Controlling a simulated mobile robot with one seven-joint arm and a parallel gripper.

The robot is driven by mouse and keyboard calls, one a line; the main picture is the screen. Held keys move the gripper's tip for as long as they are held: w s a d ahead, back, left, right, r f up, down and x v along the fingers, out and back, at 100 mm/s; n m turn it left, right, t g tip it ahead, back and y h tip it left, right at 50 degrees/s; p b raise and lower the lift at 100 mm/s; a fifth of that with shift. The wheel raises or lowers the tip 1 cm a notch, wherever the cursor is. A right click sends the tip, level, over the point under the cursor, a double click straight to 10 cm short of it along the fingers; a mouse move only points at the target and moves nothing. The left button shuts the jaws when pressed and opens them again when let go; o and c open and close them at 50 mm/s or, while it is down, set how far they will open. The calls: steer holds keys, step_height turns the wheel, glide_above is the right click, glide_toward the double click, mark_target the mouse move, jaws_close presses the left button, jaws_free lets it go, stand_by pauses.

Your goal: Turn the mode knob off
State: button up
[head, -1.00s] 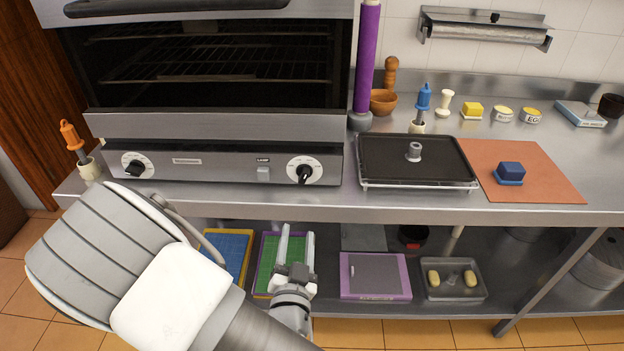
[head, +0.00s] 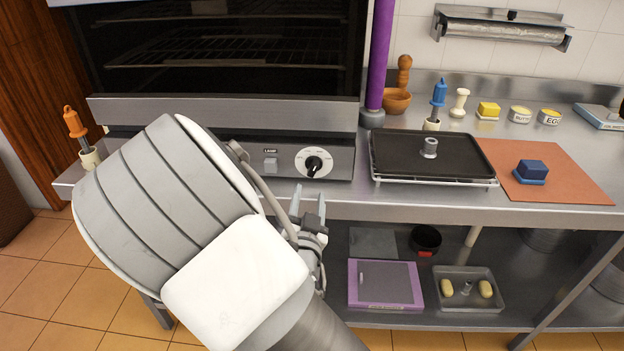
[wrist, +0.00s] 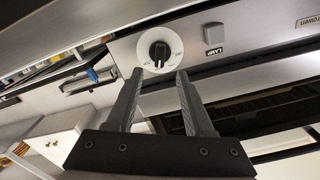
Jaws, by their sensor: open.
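A black knob on a round white dial (head: 314,163) is on the right of the oven's front panel; I cannot read its markings. It also shows in the wrist view (wrist: 159,51), where its grip bar stands roughly upright in the picture. My gripper (head: 308,194) is open and empty, just below this knob in the head view. In the wrist view my two fingertips (wrist: 160,73) point at the dial, one to each side of the knob, with a gap before it. The panel's left end is hidden behind my arm in the head view.
A grey lamp switch (head: 270,163) sits left of the knob. The counter's front edge (head: 450,212) runs close below the panel. A black griddle tray (head: 400,150) stands to the right. An orange-handled tool (head: 75,122) stands at the far left.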

mark_target(312, 172)
steer(key=w, duration=0.8)
steer(key=shift+w+d, duration=0.1)
steer(key=shift+d, duration=0.05)
jaws_close()
